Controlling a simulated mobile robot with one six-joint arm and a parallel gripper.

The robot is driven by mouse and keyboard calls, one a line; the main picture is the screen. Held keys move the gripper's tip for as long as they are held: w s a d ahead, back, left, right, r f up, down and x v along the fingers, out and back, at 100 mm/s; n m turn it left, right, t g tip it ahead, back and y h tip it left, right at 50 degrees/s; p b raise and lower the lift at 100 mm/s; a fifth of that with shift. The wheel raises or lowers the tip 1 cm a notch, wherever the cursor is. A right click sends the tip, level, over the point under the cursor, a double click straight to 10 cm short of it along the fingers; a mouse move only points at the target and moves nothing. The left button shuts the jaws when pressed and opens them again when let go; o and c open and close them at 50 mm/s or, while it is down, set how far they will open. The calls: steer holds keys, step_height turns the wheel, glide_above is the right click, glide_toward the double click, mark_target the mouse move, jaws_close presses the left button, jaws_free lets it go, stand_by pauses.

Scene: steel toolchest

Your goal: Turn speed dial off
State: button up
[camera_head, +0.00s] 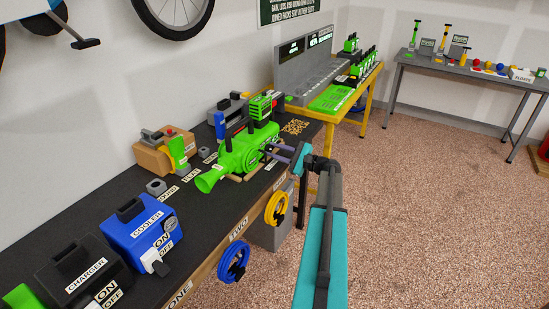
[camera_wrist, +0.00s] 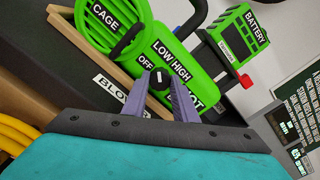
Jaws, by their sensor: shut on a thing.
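The green blower (camera_head: 237,155) sits on the dark bench, and it fills the middle of the wrist view (camera_wrist: 130,55). Its black speed dial (camera_wrist: 159,80) has a white pointer line, which points roughly up in the wrist view. The OFF label (camera_wrist: 145,62) is at the dial's upper left, and the LOW HIGH label (camera_wrist: 171,60) is above and to the right. My gripper (camera_wrist: 158,88) has its two purple fingers on either side of the dial, shut on it. In the head view my gripper (camera_head: 270,149) reaches the blower's right side; the dial is hidden there.
A blue cooler (camera_head: 143,232) and a black charger (camera_head: 88,270) stand nearer on the bench. Yellow (camera_head: 277,207) and blue (camera_head: 233,261) coils hang on the bench front. A green battery (camera_wrist: 240,35) is on the blower. The speckled floor at right is clear.

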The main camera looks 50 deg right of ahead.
steer(key=n+b, duration=0.1)
steer(key=b, duration=0.1)
steer(key=n+b, duration=0.3)
steer(key=b, duration=0.2)
steer(key=shift+f+n, duration=0.3)
steer(key=n+b, duration=0.2)
steer(key=b, duration=0.1)
steer(key=shift+r+n+b, duration=0.2)
steer(key=shift+n+b, duration=0.1)
steer(key=shift+n, duration=0.1)
steer(key=o, duration=1)
steer(key=shift+r, duration=0.1)
steer(key=shift+o, duration=0.2)
steer(key=shift+a+m+p, duration=0.1)
steer(key=shift+m+p, duration=0.3)
steer(key=shift+p, duration=0.35)
steer(key=shift+m+p, duration=0.5)
steer(key=shift+p, duration=0.4)
steer(key=m+p, duration=0.3)
steer(key=p, duration=0.2)
steer(key=shift+m, duration=0.3)
